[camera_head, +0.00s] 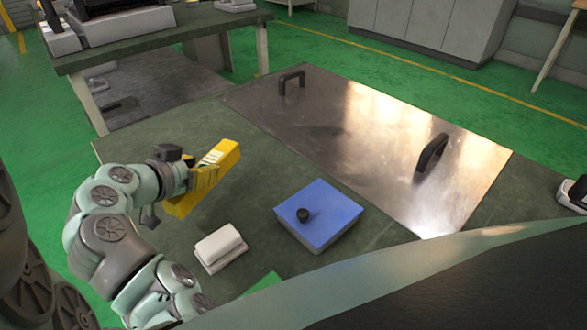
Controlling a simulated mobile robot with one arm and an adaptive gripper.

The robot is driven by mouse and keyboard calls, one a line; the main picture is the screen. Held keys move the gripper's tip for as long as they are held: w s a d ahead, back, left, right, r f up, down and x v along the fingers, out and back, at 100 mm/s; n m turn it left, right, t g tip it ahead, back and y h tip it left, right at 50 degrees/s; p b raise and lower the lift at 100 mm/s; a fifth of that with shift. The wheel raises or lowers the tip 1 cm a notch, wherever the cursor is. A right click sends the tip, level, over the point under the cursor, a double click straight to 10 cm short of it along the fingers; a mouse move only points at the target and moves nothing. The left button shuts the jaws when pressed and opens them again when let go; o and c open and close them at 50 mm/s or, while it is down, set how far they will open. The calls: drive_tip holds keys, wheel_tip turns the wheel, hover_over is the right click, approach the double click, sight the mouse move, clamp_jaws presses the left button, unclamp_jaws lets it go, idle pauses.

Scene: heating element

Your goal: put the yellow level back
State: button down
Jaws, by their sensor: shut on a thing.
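The yellow level (221,158) is a long yellow bar at the left of the table, in the head camera view. My gripper (196,180) is shut on it around its middle. The level slants, with its far end up and to the right and its near end down and to the left. It seems held a little above the green table top, but I cannot tell the gap exactly. My gripper's fingers and wrist hide part of the level.
A blue box with a black knob (325,222) and a white block (221,246) stand on the green table (260,180). A metal plate with two black handles (365,135) covers the table's far right. A second table (160,38) stands behind at the left.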

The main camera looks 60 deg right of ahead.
wheel_tip(320, 180, down, 2)
drive_tip(key=shift+s+f, duration=0.1)
wheel_tip(320, 180, down, 4)
drive_tip(key=shift+f+b, duration=0.1)
drive_tip(key=shift+b, duration=0.55)
drive_tip(key=shift+w, duration=0.2)
drive_tip(key=c, duration=0.5)
unclamp_jaws()
drive_tip(key=shift+s, duration=0.1)
